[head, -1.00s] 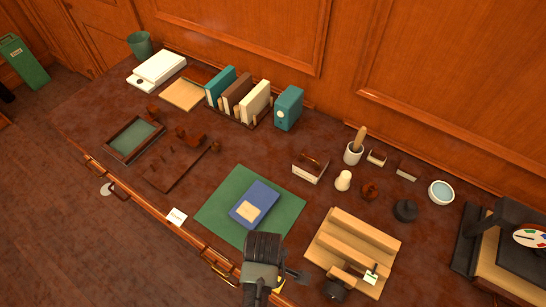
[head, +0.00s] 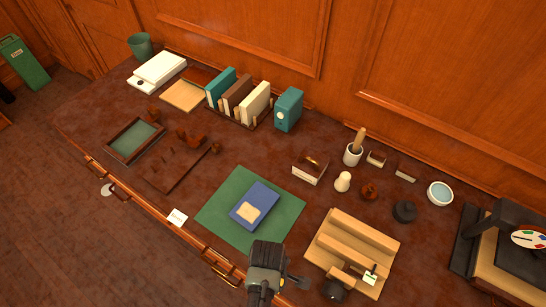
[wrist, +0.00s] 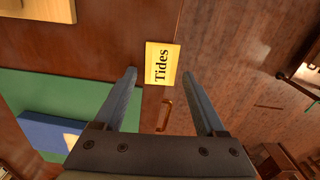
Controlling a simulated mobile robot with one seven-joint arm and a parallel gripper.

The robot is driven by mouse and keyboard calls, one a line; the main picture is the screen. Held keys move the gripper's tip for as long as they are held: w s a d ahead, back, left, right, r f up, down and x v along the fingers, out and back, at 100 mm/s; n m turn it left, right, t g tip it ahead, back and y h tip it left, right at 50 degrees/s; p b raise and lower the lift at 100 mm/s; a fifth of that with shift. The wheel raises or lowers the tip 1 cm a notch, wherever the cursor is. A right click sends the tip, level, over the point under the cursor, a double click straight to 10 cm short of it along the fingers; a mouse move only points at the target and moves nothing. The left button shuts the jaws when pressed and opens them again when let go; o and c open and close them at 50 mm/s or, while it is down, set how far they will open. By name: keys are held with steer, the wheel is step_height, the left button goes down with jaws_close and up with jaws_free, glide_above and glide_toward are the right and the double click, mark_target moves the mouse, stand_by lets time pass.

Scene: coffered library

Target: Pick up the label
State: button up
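In the head view my gripper (head: 266,262) is over the front edge, between the green mat and the wooden stepped rack. The label cannot be made out there, apparently hidden by my gripper.
The green mat (head: 222,209) with a blue book (head: 263,194) lies left of my gripper. The wooden stepped rack (head: 372,238) stands to the right. A white card (head: 177,217) lies at the front edge. A brass drawer handle (wrist: 165,115) is close to the label.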

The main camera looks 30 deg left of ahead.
jaws_close()
steer(key=shift+r, duration=0.1)
step_height(320, 180, up, 10)
steer(key=shift+b, duration=0.3)
stand_by(0.4)
